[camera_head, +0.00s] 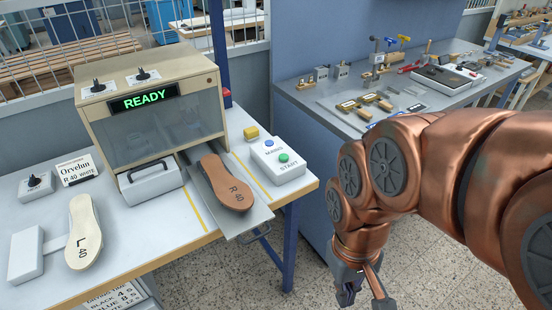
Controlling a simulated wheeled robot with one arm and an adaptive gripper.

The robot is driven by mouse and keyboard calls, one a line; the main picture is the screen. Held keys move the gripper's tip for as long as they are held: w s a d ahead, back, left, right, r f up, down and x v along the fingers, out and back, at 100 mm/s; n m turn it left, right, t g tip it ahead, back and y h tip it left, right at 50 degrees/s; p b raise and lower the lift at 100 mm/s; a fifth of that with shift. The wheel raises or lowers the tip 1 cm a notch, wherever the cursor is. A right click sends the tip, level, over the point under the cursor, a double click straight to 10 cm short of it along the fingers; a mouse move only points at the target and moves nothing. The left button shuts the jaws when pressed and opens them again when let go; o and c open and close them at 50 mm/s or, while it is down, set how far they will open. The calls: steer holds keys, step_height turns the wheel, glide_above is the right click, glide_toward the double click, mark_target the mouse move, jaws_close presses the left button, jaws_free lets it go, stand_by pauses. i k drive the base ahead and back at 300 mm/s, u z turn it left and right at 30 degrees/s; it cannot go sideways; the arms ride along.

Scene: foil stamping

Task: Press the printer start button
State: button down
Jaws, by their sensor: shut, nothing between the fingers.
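The printer (150,105) is a beige cabinet with a clear front window on the table at the left. Its display (144,98) reads READY in green. A white button box (279,161) stands on the table to its right, with a blue button (269,143) marked MANU and a green button (283,158) marked START. A brown insole (226,183) marked R 40 lies on the pulled-out tray (256,217). My gripper (361,296) hangs at the lower right over the floor, shut and empty, beyond the table's right edge and apart from the button box.
A tool bench (309,102) stands behind my arm. Floor between is clear.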

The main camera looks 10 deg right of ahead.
mark_target(284, 158)
steer(key=k, duration=1.2)
steer(key=u, duration=0.7)
steer(key=i, duration=1.5)
steer(key=z, duration=0.5)
